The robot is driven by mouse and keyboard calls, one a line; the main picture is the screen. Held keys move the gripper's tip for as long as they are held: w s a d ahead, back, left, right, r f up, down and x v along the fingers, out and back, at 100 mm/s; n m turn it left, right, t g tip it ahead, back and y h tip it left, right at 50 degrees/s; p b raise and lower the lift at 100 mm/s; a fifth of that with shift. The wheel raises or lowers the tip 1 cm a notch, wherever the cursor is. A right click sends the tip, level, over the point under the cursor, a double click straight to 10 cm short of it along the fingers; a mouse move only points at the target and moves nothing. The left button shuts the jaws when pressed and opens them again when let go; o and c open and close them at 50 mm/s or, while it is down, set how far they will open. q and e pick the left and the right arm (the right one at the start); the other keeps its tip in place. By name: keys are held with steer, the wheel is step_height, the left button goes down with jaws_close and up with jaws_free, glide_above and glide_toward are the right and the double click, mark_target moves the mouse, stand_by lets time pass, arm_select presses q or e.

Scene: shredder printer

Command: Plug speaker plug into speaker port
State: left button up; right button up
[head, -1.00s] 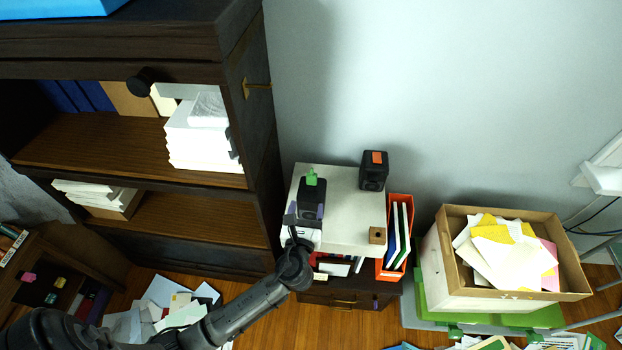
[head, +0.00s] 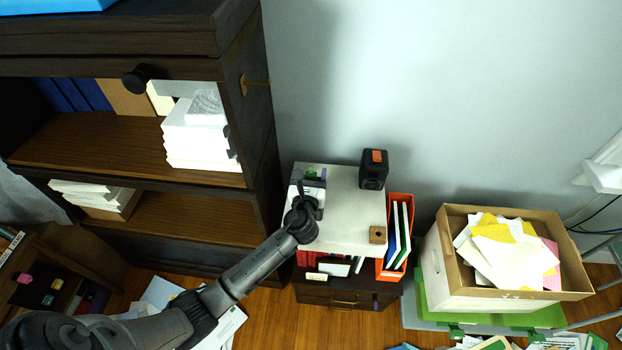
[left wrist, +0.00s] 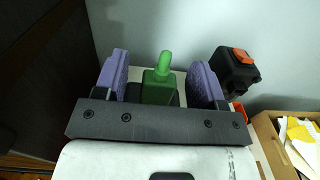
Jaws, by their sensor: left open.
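A green piece with a narrow tip (left wrist: 160,86) stands on a black box, probably a speaker, at the back left of the white cabinet top. My left gripper (head: 310,174) is open over that box and hides most of it in the head view. In the left wrist view its purple fingers (left wrist: 160,66) stand on either side of the green piece, apart from it. A second black speaker (head: 373,175) with an orange patch stands at the back right; it also shows in the left wrist view (left wrist: 237,75). I cannot tell which part is the port. My right gripper is not in view.
The white cabinet top (head: 350,212) is clear in its middle. A dark bookcase (head: 255,120) rises at left, and a carton of papers (head: 450,250) stands at right.

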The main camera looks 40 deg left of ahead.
arm_select(q)
steer(key=shift+x, duration=0.95)
steer(key=shift+w+a, duration=0.1)
steer(key=shift+w, duration=0.05)
steer(key=c, duration=1)
steer(key=shift+r, duration=0.2)
steer(key=shift+c, duration=0.3)
steer(key=d+r+p, duration=0.3)
steer(key=d+r, duration=0.7)
steer(key=d, duration=0.1)
steer(key=shift+d+r, duration=0.3)
steer(key=shift+d, duration=0.05)
